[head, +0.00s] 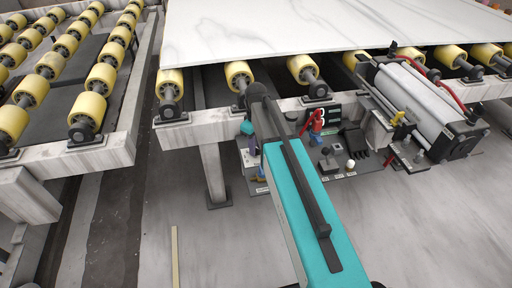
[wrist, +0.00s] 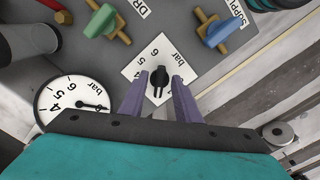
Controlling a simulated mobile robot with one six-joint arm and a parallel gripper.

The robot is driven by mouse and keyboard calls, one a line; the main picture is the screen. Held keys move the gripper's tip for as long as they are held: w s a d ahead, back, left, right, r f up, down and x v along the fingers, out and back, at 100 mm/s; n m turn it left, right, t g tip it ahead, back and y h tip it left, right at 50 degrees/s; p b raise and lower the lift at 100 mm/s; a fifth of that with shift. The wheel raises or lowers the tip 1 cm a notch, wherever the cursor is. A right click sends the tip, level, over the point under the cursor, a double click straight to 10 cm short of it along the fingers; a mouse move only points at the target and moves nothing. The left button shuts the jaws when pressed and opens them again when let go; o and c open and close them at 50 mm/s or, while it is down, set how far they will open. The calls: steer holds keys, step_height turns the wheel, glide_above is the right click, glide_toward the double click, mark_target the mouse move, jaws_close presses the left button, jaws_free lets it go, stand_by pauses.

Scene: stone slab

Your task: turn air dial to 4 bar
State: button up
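The air dial is a small black knob (wrist: 158,77) on a white, diamond-set scale plate (wrist: 161,50) in the wrist view. The plate shows "bar" and figures including 6, 5 and 4 on its left side; its lower part is partly hidden by my fingers. The knob's narrow end points down in the picture; I cannot tell its exact setting. My gripper (wrist: 158,83) is open, with one purple finger on each side of the knob and visible gaps between. A round white gauge (wrist: 72,93) marked in bar sits lower left, its dark needle toward the right.
In the wrist view, a green-handled valve (wrist: 100,20) and a blue-handled valve (wrist: 217,31) flank the dial above. In the head view, the panel (head: 345,183) hangs below a stone slab (head: 290,25) on yellow rollers, beside a cylinder unit (head: 425,105).

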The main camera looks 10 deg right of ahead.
steer(key=shift+f, duration=0.2)
steer(key=shift+c, duration=0.5)
jaws_close()
